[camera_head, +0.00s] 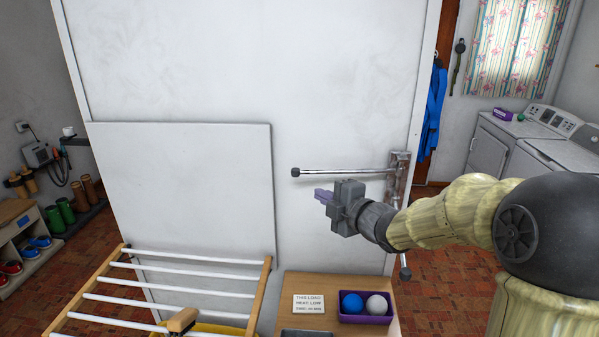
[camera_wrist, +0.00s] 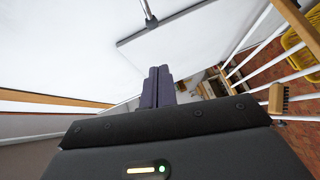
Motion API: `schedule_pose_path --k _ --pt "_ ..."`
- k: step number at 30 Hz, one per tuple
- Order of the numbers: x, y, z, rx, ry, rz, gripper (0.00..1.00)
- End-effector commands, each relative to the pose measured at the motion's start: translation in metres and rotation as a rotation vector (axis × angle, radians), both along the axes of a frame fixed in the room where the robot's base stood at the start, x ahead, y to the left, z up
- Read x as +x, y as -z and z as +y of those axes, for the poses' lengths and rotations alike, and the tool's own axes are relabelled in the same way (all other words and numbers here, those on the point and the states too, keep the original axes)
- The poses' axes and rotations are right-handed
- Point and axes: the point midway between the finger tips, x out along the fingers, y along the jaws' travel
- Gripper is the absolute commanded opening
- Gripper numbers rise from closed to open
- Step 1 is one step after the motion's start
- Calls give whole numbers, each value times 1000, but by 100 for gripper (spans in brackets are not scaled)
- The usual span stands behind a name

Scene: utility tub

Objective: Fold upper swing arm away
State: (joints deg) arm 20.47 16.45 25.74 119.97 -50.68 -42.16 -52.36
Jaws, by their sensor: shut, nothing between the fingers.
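The upper swing arm (camera_head: 345,172) is a thin metal bar with a dark end cap. It sticks out to the left from a metal wall bracket (camera_head: 399,178) on the white panel. A second, lower arm shows only its capped end (camera_head: 405,273) below the bracket; my arm hides part of it. My gripper (camera_head: 323,195) is shut and empty, just below the upper bar in the picture, right of its tip. I cannot tell the depth gap. In the wrist view my shut fingers (camera_wrist: 158,86) show, with a capped metal bar (camera_wrist: 149,14) beyond them at the top.
A wooden drying rack (camera_head: 185,275) with white rods stands at lower left. A small wooden table (camera_head: 384,327) holds a card (camera_head: 308,304) and a purple tray (camera_head: 366,320) with two balls. A flat white board (camera_head: 185,190) is on the panel. Washing machines (camera_head: 545,150) stand at right.

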Motion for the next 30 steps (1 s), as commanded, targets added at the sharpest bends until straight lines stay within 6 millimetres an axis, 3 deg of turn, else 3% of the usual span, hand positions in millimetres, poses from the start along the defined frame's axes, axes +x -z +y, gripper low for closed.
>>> schedule_pose_path --k 14,30 --pt "3 -6 7 -9 -28 -35 0" --pt "58 3 53 -8 -30 -31 0"
